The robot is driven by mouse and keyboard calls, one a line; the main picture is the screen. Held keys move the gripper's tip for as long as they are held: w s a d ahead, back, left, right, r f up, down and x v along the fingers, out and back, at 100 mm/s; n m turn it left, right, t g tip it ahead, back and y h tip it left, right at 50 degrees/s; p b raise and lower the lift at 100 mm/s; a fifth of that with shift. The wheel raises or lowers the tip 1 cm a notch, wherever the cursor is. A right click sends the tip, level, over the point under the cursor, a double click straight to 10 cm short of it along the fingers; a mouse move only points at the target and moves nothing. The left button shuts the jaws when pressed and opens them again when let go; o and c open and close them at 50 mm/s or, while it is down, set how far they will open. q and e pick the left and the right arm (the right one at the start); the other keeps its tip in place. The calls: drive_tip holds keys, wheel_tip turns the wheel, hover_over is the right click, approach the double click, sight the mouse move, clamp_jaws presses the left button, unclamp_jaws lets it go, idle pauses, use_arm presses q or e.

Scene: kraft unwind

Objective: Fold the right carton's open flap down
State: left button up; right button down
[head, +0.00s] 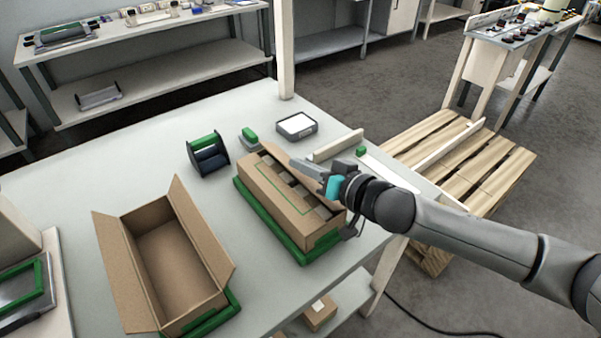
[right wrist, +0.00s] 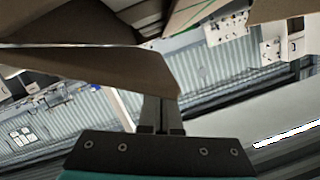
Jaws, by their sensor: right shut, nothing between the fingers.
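The right carton (head: 268,205) is a long brown box sitting in a green tray (head: 270,226) on the table. Its near-left top panel, with a green outline, lies flat. Several grey-brown items show in the gap along the far-right side. The open flap (head: 278,155) stands up on that far side, partly hidden by my gripper. My right gripper (head: 296,164) is shut and empty, its tips beside the flap. In the right wrist view the closed fingers (right wrist: 160,113) are close against a brown cardboard panel (right wrist: 95,85); whether they touch cannot be told. My left gripper is out of view.
An open, empty carton (head: 172,258) stands at the left with its flaps up. A tape dispenser (head: 208,155), a grey scale (head: 296,126) and a green-topped block (head: 249,137) lie behind the right carton. A wooden pallet (head: 480,165) is on the floor beyond the table.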

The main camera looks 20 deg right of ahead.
drive_tip(key=shift+s+a+f, duration=0.1)
drive_tip(key=shift+a+f, duration=0.15)
drive_tip(key=shift+f, duration=0.35)
drive_tip(key=shift+s+a+n+p, duration=0.15)
drive_tip(key=shift+n+p, duration=0.15)
drive_tip(key=shift+p, duration=0.15)
drive_tip(key=shift+a+f+n+h+p, duration=0.25)
drive_tip(key=shift+n+h+p, duration=0.15)
drive_tip(key=shift+n+p, duration=0.1)
drive_tip(key=shift+s+a+f+n+h+p, duration=0.1)
drive_tip(key=shift+a+f+n+h+p, duration=0.2)
drive_tip(key=shift+f+n+p, duration=0.3)
drive_tip(key=shift+f, duration=0.15)
